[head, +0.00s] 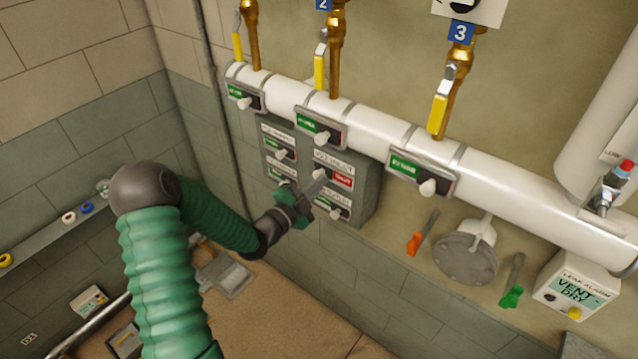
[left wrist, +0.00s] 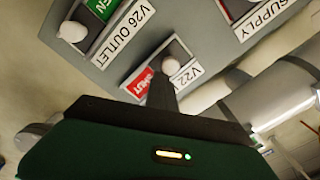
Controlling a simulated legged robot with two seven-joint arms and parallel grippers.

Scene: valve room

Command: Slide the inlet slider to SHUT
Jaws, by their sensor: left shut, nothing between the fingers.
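My left gripper (head: 314,188) is shut and empty, in front of the grey panel (head: 365,205). The slider at the panel's upper right, whose label (head: 334,162) seems to read V22 INLET, shows a red SHUT field (head: 343,180). In the left wrist view its white knob (left wrist: 170,65) stands beside the red SHUT field (left wrist: 142,82). My shut fingers (left wrist: 161,95) reach up close to this knob and cover part of the V22 label (left wrist: 184,76). I cannot tell whether they touch the knob. My right gripper is not in view.
Other sliders sit close by on the panel, including V26 OUTLET (left wrist: 110,35), showing green, and SUPPLY (left wrist: 265,17), showing red. A white pipe (head: 375,129) with several green-marked sliders runs above. An orange-handled lever (head: 415,242) and a round grey flange (head: 465,258) are to the right.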

